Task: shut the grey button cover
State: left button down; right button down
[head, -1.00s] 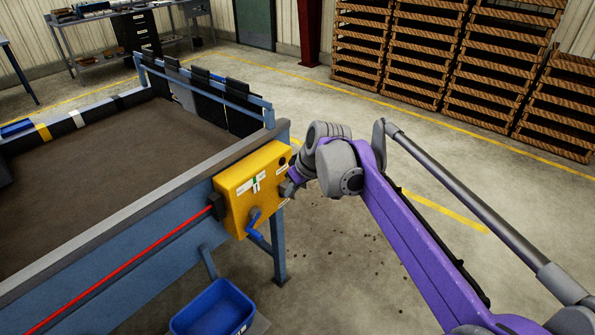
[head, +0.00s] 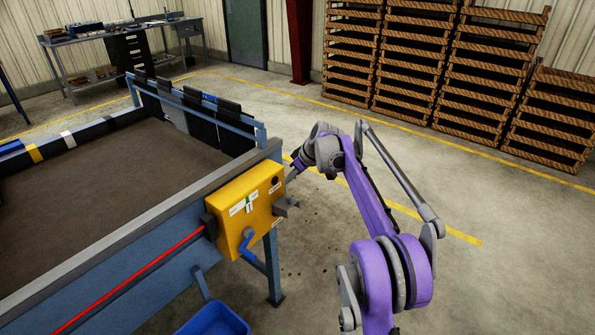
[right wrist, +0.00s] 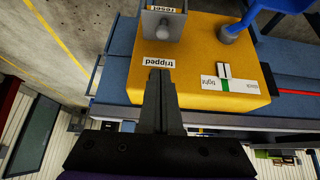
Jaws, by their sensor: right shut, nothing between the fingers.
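The grey button cover (head: 285,204) is on the right face of the yellow control box (head: 236,208), towards its lower right. It juts out from the face; whether its lid is fully open is hard to tell. In the right wrist view the cover (right wrist: 163,24) is at the top, with a round part showing in it and a "reset" label beside it. My right gripper (head: 290,178) is shut and empty, above the cover and apart from it. In the right wrist view its fingertips (right wrist: 160,74) are by the "tripped" label. My left gripper is not in view.
A blue handle (head: 251,247) hangs at the box's lower front, and a red cord (head: 135,278) runs to its left side. The grader table (head: 110,175) fills the left. A blue bin (head: 215,321) stands below. Floor to the right is open, with pallet stacks (head: 430,70) behind.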

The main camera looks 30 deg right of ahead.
aim_at(290, 198)
jog(key=f, duration=0.4)
jog(key=shift+w+a+f, duration=0.15)
jog(key=shift+w+f, duration=0.05)
jog(key=shift+w, duration=0.2)
jog(key=shift+s+f, duration=0.2)
jog(key=shift+f, duration=0.5)
jog(key=shift+s+f+b, duration=0.2)
jog(key=shift+b, duration=0.15)
jog(key=shift+s+d+t, duration=0.15)
jog(key=shift+d+t, duration=0.05)
jog(key=shift+t, duration=0.1)
